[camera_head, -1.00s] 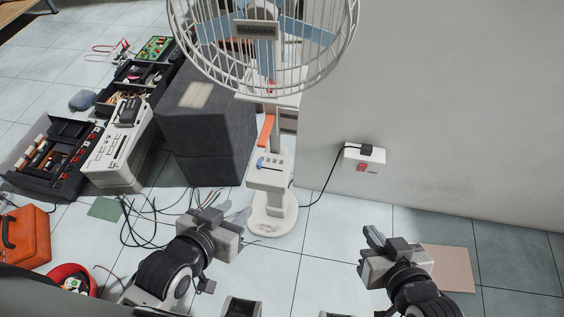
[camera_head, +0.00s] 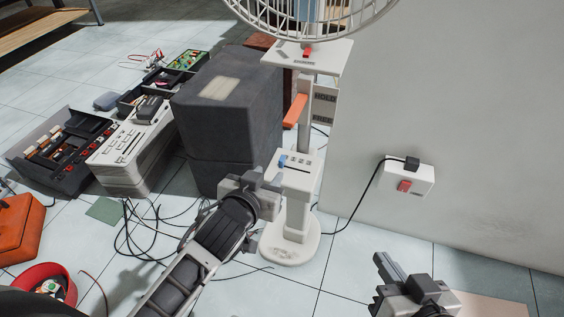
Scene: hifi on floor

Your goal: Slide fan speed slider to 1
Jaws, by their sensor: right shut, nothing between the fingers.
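The white standing fan (camera_head: 306,130) stands on the floor with its round base against the tiles. Its control box (camera_head: 300,170) on the pole has a blue slider knob (camera_head: 283,161) on its sloped top; the slider's number marks are too small to read. My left gripper (camera_head: 270,186) is close to the left front side of the control box, just below the slider. I cannot tell whether it touches the box or how its fingers stand. My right gripper (camera_head: 386,270) is shut and empty, low at the right, apart from the fan.
A dark speaker (camera_head: 225,120) stands left of the fan, with a white hifi unit (camera_head: 130,150) beyond it. Loose black cables (camera_head: 150,225) lie on the floor. A wall socket (camera_head: 408,178) with a plugged cord is at the right.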

